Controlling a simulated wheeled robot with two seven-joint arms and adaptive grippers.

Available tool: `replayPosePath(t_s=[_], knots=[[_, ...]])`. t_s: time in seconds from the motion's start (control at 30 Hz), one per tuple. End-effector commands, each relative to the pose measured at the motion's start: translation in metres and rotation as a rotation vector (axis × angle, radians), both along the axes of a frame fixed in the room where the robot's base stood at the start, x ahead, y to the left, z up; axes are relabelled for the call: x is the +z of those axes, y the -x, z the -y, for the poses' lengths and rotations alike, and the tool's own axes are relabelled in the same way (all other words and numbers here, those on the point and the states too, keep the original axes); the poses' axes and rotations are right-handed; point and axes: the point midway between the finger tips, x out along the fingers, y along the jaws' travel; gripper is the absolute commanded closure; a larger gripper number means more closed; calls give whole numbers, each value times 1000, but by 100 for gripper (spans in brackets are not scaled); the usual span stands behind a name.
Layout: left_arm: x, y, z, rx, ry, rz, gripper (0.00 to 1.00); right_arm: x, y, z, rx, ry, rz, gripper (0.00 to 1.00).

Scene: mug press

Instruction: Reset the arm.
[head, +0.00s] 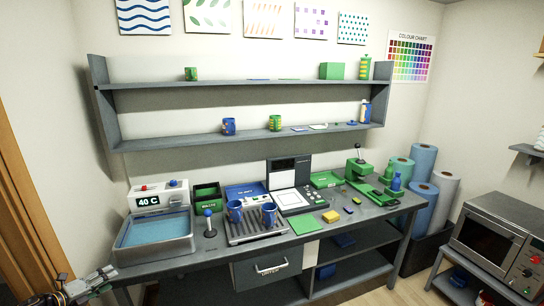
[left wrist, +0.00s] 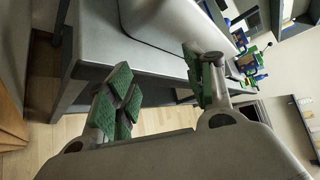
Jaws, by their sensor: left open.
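My left gripper (head: 92,283) is low at the left end of the workbench (head: 150,280) in the head view. It is beside the bench's front left corner. In the left wrist view its two green-padded fingers (left wrist: 165,90) stand apart with nothing between them. The side of the bench (left wrist: 110,45) shows beyond the fingers, with the wooden floor below. My right gripper does not show in either view.
A water bath (head: 153,238) reading 40 C stands at the bench's left end, nearest my left gripper. Blue mugs (head: 235,210) stand on a ribbed tray, with a green press (head: 365,178) further right. A wooden door frame (head: 25,210) is at far left.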

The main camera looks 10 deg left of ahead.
Motion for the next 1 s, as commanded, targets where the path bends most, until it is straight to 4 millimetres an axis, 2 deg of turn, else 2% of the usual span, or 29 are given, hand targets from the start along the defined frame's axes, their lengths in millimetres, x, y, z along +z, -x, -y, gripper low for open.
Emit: replayPosePath(t_s=[0.03,0.27,0.47,0.6,0.77,1.0], knots=[[-19,9,0,48,47,-17,47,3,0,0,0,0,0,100],[-102,49,4,264,237,-98,47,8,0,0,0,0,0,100],[-175,92,23,449,397,-178,47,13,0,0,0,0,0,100],[-223,124,43,574,500,-237,47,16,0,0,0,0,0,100],[-274,162,73,710,607,-305,47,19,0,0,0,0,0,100],[-341,221,130,908,751,-413,47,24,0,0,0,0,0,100]])
